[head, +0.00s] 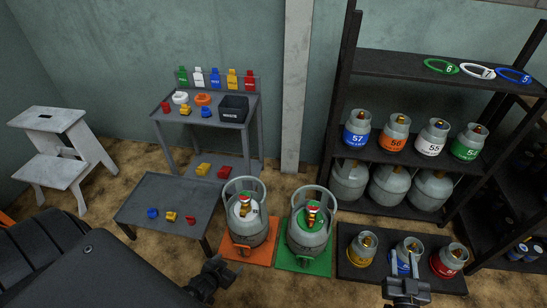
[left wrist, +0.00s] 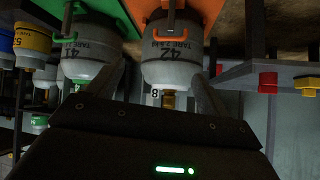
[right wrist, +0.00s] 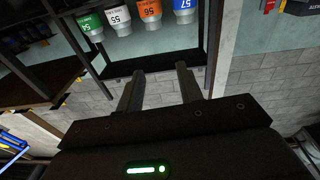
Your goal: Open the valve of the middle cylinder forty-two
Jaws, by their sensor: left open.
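Cylinder forty-two (head: 248,232) is a grey gas bottle standing upright on an orange scale (head: 247,251). Its collar guard surrounds a brass valve with a red top (head: 244,199). In the left wrist view, upside down, the number 42 reads on the cylinder's body (left wrist: 172,45), with the brass valve (left wrist: 169,101) below it. My left gripper (head: 213,270) is open and empty, in front and to the left of cylinder forty-two, apart from it. Its fingers (left wrist: 160,82) frame the cylinder in its wrist view. My right gripper (head: 405,288) is open and empty, by the low shelf at right.
Cylinder forty-one (head: 308,240) stands on a green scale (head: 302,260), close to the right. A low grey table (head: 165,196) with small coloured parts stands at left. A dark rack (head: 395,151) of cylinders and a low platform (head: 370,284) with several cylinders are at right.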

